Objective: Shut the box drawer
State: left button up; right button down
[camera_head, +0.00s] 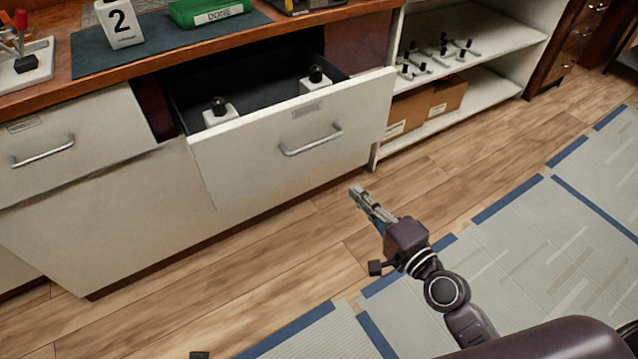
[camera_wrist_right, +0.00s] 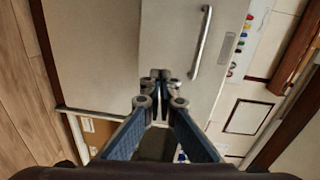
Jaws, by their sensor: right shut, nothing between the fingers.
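The box drawer (camera_head: 330,140) is pulled out from the counter, with a white front and a metal bar handle (camera_head: 311,141). Inside its dark tray two white pieces with black knobs show, one at the left (camera_head: 219,112) and one at the right (camera_head: 315,79). My right gripper (camera_head: 357,190) is shut and empty, in front of and below the drawer front, apart from it. In the right wrist view the closed fingers (camera_wrist_right: 160,76) point toward the white front, with the handle (camera_wrist_right: 206,42) to their right.
A closed drawer (camera_head: 70,140) stands at the left. The countertop (camera_head: 60,97) holds a "2" block (camera_head: 120,24) and a green "DONE" tray (camera_head: 210,10). Open shelves (camera_head: 480,92) with small parts and cardboard boxes stand right. The wood floor (camera_head: 240,265) ahead is clear.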

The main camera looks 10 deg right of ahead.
notch_tip(320, 180, up, 2)
jog(key=p, duration=0.1)
send_near(322, 152)
jog(key=w+a+r, duration=0.2)
jog(key=w+a, duration=0.2)
jog(key=w, duration=0.1)
pick_arm(q)
jog(key=shift+s+a+f, duration=0.1)
jog(key=shift+s+f, duration=0.15)
jog(key=shift+f, duration=0.55)
jog(key=shift+s+a+f, duration=0.1)
jog(key=shift+s+f, duration=0.15)
jog(key=shift+f, duration=0.5)
jog(key=shift+s+a+f, duration=0.1)
jog(key=shift+s+f, duration=0.15)
jog(key=shift+f, duration=0.55)
pick_arm(e)
jog(key=shift+w+r+m+t+y, duration=0.2)
jog(key=shift+w+m+t+y, duration=0.1)
jog(key=shift+w+t, duration=0.15)
jog(key=shift+w, duration=0.15)
